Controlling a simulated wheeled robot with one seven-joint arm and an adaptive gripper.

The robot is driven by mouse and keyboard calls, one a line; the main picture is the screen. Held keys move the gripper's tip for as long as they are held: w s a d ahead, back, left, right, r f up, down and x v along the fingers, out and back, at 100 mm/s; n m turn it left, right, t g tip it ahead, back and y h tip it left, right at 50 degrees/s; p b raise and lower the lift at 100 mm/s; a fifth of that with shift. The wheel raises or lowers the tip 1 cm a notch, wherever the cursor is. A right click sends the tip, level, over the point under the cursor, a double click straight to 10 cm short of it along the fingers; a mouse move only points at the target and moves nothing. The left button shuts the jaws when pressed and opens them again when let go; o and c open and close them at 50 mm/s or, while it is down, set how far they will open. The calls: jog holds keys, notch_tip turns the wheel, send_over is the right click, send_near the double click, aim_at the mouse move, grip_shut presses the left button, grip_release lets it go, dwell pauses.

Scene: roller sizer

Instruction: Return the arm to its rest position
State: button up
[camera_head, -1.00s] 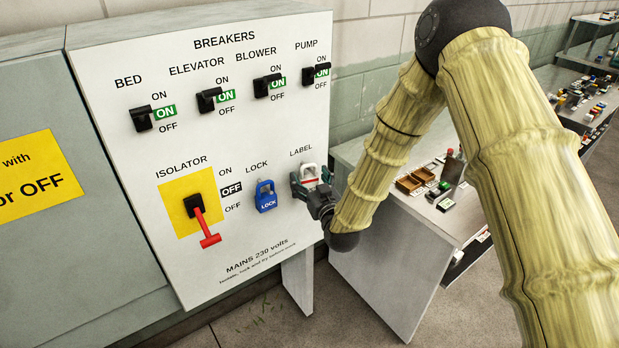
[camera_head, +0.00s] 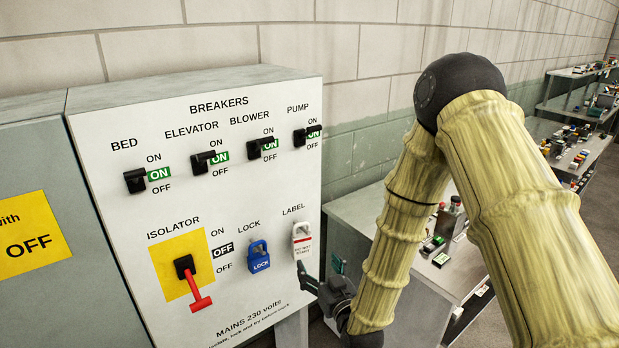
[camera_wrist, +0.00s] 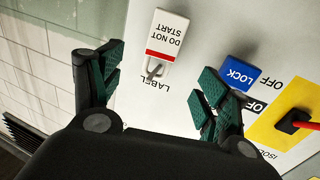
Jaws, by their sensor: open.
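My gripper (camera_head: 319,275) is at the lower right edge of the breaker panel (camera_head: 130,240), below the white and red DO NOT START label (camera_head: 302,240). In the wrist view its fingers (camera_wrist: 155,88) are spread wide with nothing between them, and the label (camera_wrist: 167,38) hangs apart beyond them. My arm bends up and back at the right of the head view. The blue lock (camera_head: 258,257) hangs left of the label; in the wrist view the lock (camera_wrist: 240,74) is partly covered by a finger.
The red isolator handle (camera_head: 198,295) points downward on its yellow plate. Four breaker switches across the top show ON. A grey bench (camera_head: 350,208) with small parts stands right of the panel, behind my arm. Further benches (camera_head: 570,108) line the wall.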

jog(key=s+d+f+m+g+h, duration=0.15)
jog(key=s+d+f+g, duration=0.3)
jog(key=s+f, duration=0.6)
jog(key=s+d+f+m+g+h, duration=0.1)
jog(key=s+d+f+g+h, duration=0.4)
jog(key=f, duration=0.8)
jog(key=s+d+f+g, duration=0.2)
jog(key=s+d, duration=0.1)
jog(key=s, duration=0.5)
jog(key=s+d+f+m+g, duration=0.1)
jog(key=s+d+f+g, duration=0.1)
jog(key=s, duration=0.7)
jog(key=s+d+f+m+g, duration=0.1)
jog(key=s+d+f+g, duration=0.2)
jog(key=s, duration=0.6)
jog(key=shift+d+f, duration=0.75)
jog(key=shift+d, duration=0.2)
